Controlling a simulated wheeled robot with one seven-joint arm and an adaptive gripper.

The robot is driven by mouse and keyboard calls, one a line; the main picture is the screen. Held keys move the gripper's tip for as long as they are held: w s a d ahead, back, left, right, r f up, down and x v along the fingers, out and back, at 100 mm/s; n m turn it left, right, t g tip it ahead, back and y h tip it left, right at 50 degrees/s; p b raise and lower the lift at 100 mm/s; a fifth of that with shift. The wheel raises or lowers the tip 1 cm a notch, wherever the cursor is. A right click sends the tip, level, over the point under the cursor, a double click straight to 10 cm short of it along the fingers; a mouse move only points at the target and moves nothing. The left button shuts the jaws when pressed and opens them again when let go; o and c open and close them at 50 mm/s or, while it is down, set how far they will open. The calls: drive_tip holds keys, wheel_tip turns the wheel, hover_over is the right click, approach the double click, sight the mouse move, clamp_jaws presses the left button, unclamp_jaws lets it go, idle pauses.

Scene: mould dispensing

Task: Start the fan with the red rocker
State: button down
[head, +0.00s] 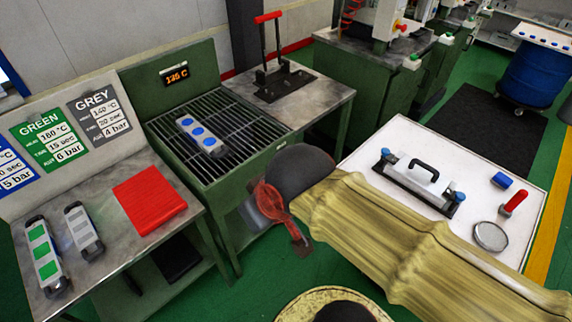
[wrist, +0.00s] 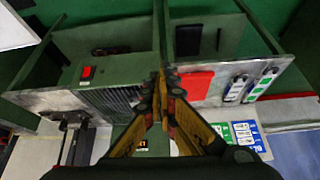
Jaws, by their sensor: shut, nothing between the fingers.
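The red rocker (wrist: 87,72) shows in the wrist view on the front face of the green grill station (wrist: 115,72), left of my fingers. I cannot tell its position from here. In the head view I do not see the rocker; my arm and gripper cover part of the station's front. The green grill station (head: 196,58) has a slatted top and an orange-lit display (head: 176,74). My gripper (head: 301,243) is in front of the station's right front corner, tilted down, apart from the rocker. In the wrist view my gripper (wrist: 163,78) is shut and empty.
A mould with blue fillings (head: 201,136) lies on the grill. A red mat (head: 149,200) and two more moulds lie on the left bench (head: 118,240). A hand press (head: 270,78) stands behind. A white table (head: 395,145) with a black-handled plate (head: 420,180) is at right, beside my sleeve.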

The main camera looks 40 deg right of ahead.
drive_tip(key=w+d+f+m+y+p, duration=0.1)
drive_tip(key=w+d+f+m+p, duration=0.1)
drive_tip(key=w+d+m, duration=0.35)
drive_tip(key=w+d+f+m+y+p, duration=0.1)
drive_tip(key=w+d+f+m, duration=0.15)
drive_tip(key=w+m, duration=0.45)
drive_tip(key=w+d+f+m+y+p, duration=0.1)
drive_tip(key=w+d+f+m+p, duration=0.1)
drive_tip(key=w+d+m, duration=0.45)
drive_tip(key=d+f+m+t+h+p, duration=0.2)
drive_tip(key=d+f+m+p, duration=0.1)
drive_tip(key=d+f+m, duration=1.3)
drive_tip(key=d+f, duration=0.4)
drive_tip(key=d, duration=0.2)
drive_tip(key=shift+w+d, duration=0.25)
drive_tip(key=shift+w, duration=0.15)
drive_tip(key=shift+f, duration=0.1)
